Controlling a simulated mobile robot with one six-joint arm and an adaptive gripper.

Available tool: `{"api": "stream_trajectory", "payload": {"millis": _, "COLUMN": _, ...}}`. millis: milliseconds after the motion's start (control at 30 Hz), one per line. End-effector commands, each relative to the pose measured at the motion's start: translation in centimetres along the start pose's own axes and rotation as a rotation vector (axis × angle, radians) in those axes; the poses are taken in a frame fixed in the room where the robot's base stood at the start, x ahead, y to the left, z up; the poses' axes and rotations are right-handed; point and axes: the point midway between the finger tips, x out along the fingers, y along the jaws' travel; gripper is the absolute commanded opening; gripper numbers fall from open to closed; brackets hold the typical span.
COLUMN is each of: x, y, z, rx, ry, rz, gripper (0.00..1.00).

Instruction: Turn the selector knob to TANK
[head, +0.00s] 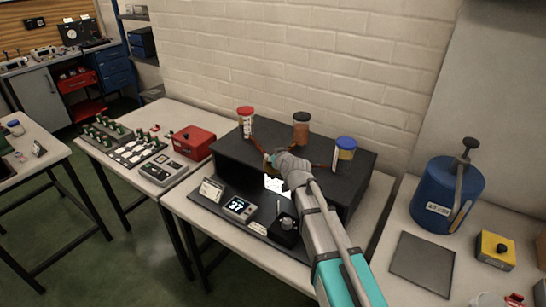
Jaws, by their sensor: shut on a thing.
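A black bench unit (352,176) stands on the middle table. Thin copper-coloured lines run over its top from a red-capped bottle (246,124), a brown bottle (301,128) and a blue-capped bottle (345,152). My gripper (276,160) is at the unit's upper front edge, where the lines come together. It is shut on what appears to be the selector knob there. The gripper hides the knob, so its pointer and the TANK mark cannot be read. A white lit patch (275,185) shows just below the gripper.
A small display (239,208) and a black block with a silver post (285,228) stand in front of the unit, close to my arm. A red box (193,142) is left. A blue tank (447,194), grey plate (422,262) and yellow box (495,250) are right.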

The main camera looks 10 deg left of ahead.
Motion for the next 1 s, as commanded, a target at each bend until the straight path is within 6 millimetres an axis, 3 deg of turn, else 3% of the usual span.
{"api": "stream_trajectory", "payload": {"millis": 433, "x": -0.13, "y": 0.12, "z": 0.21, "rx": -0.006, "ry": -0.005, "rz": -0.004, "gripper": 0.0}}
{"api": "stream_trajectory", "payload": {"millis": 467, "x": -0.13, "y": 0.11, "z": 0.21, "rx": -0.006, "ry": -0.005, "rz": -0.004, "gripper": 0.43}}
{"api": "stream_trajectory", "payload": {"millis": 633, "x": -0.1, "y": 0.07, "z": 0.15, "rx": -0.005, "ry": -0.003, "rz": -0.004, "gripper": 0.74}}
{"api": "stream_trajectory", "payload": {"millis": 1000, "x": -0.04, "y": 0.02, "z": 0.06, "rx": -0.003, "ry": -0.001, "rz": -0.004, "gripper": 0.76}}
